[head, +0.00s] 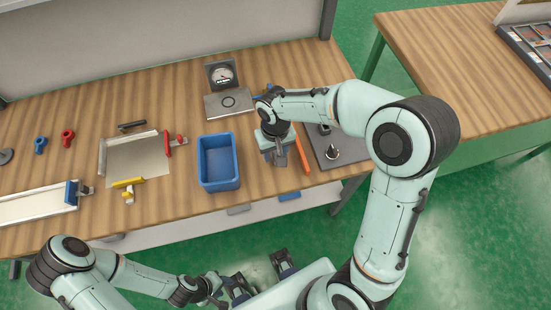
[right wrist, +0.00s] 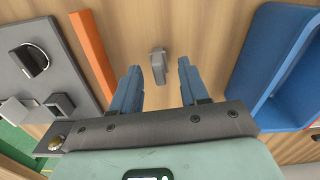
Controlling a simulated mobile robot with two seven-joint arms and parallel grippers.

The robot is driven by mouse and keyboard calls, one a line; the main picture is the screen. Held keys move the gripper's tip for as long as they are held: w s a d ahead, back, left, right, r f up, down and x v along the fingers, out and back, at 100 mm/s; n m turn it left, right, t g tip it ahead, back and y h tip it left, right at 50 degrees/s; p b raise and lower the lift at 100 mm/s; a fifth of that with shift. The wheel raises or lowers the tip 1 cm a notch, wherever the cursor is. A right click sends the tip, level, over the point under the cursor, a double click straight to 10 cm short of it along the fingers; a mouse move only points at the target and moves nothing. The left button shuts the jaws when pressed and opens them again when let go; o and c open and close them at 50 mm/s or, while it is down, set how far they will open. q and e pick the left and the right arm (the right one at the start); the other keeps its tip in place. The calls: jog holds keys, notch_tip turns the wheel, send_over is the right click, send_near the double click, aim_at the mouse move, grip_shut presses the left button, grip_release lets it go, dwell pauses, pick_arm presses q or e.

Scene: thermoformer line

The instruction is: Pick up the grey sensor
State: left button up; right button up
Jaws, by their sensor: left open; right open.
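The grey sensor (right wrist: 158,65), a small grey block with a narrower end, lies on the wooden bench in the right wrist view. It appears between and a little beyond the two blue fingertips of my right gripper (head: 282,160), which is open and empty above the bench. In the head view my right gripper and wrist hide the sensor. My left gripper (head: 262,274) is open and empty, low in front of the bench, away from the sensor.
A blue bin (head: 218,184) stands just left of my right gripper. An orange bar (head: 302,152) and a dark grey plate (head: 322,160) with fittings lie to its right. A dial gauge (head: 221,75) stands behind. A fixture with red and yellow clamps (head: 128,184) is further left.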

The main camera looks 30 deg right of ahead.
jog(key=shift+f, duration=0.75)
grip_shut()
pick_arm(q)
jog(key=shift+f, duration=0.1)
pick_arm(e)
jog(key=shift+r, duration=0.2)
